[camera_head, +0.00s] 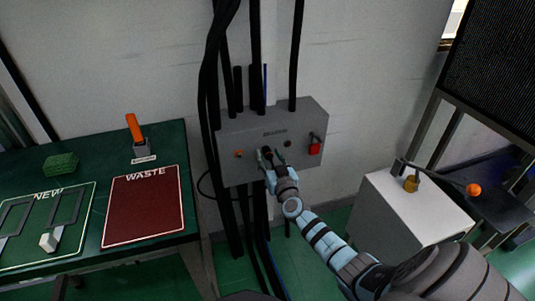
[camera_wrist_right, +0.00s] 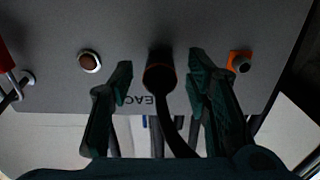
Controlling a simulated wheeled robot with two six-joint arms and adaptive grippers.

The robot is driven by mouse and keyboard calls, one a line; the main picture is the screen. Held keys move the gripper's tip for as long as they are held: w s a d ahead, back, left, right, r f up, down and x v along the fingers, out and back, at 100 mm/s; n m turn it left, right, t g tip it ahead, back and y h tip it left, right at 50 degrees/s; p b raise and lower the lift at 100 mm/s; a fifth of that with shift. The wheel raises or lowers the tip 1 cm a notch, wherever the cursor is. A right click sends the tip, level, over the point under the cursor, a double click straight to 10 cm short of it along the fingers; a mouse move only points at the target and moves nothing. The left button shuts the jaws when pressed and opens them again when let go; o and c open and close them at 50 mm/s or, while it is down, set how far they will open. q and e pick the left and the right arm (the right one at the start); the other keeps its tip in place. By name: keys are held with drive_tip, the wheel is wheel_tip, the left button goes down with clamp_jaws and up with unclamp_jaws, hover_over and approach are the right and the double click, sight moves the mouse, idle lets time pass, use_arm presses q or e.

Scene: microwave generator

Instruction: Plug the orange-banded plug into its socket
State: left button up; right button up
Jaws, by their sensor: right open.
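The grey panel box (camera_head: 262,118) is on the wall, and its face fills the top of the right wrist view. A black plug (camera_wrist_right: 160,75) with a thin orange band is against the panel's face, its black cable running down towards the camera. I cannot tell how deep it sits. My right gripper (camera_wrist_right: 158,88) is open, with one finger on each side of the plug and a gap on both sides. In the head view my right gripper (camera_head: 270,158) is at the panel's front. An orange-framed socket (camera_head: 239,154) is left of it; it also shows in the wrist view (camera_wrist_right: 240,62).
A dark round button (camera_head: 288,143) and a red switch (camera_head: 315,148) are on the panel's right. Thick black cables (camera_head: 211,90) hang beside and behind the box. A green table (camera_head: 95,160) with a WASTE mat (camera_head: 145,205) is left; a white cabinet (camera_head: 415,215) is right.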

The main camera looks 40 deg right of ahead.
sight(271, 160)
idle(0.4)
clamp_jaws()
drive_tip(key=shift+s+p, duration=0.15)
drive_tip(key=shift+p, duration=0.15)
drive_tip(key=shift+p+v, duration=0.8)
drive_tip(key=shift+v, duration=0.65)
drive_tip(key=shift+p+v, duration=0.7)
drive_tip(key=shift+v, duration=0.75)
